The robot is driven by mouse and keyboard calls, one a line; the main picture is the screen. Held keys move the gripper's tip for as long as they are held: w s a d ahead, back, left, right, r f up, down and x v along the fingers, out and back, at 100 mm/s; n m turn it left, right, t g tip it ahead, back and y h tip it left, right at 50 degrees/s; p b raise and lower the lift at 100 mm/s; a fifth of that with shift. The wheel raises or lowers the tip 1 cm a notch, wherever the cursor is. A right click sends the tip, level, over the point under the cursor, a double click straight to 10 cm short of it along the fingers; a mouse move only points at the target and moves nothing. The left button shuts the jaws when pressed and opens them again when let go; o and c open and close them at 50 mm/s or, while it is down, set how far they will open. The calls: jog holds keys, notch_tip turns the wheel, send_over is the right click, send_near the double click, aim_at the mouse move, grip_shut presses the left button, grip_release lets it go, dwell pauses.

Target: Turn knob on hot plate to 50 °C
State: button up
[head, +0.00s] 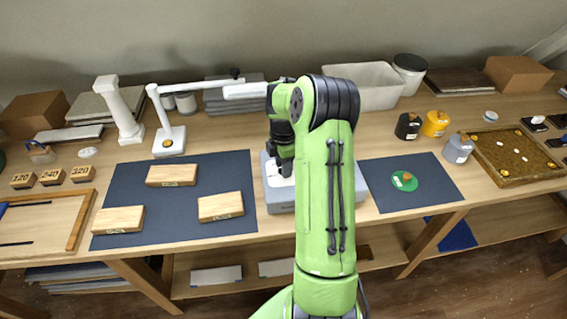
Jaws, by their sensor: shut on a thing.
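The hot plate (281,206) is a grey and white box at the front middle of the bench. My green arm stands in front of it and hides much of its middle and right. My gripper (284,170), black, points down onto the hot plate. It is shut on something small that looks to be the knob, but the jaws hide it. I cannot read a dial mark or a temperature from here.
A dark mat (180,215) with wooden blocks lies left, close to the hot plate. A smaller mat (425,196) with a green disc (405,180) lies right. A white jointed-arm lamp (168,140) reaches toward my arm. A white bin (372,80) stands behind.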

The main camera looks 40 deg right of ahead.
jog(key=m, duration=0.4)
jog(key=shift+w+r+m, duration=0.1)
jog(key=shift+m, duration=0.2)
jog(key=m, duration=0.5)
jog(key=shift+d+p, duration=0.15)
jog(key=shift+p, duration=0.25)
jog(key=m, duration=0.5)
jog(key=shift+w+d, duration=0.1)
jog(key=m, duration=0.5)
jog(key=shift+d, duration=0.1)
jog(key=m, duration=1)
jog(key=shift+d, duration=0.1)
jog(key=m, duration=0.4)
jog(key=shift+s+m, duration=0.25)
jog(key=shift+m, duration=0.15)
jog(key=shift+s+m+b, duration=0.1)
jog(key=shift+m+b, duration=0.4)
jog(key=shift+m, duration=1.8)
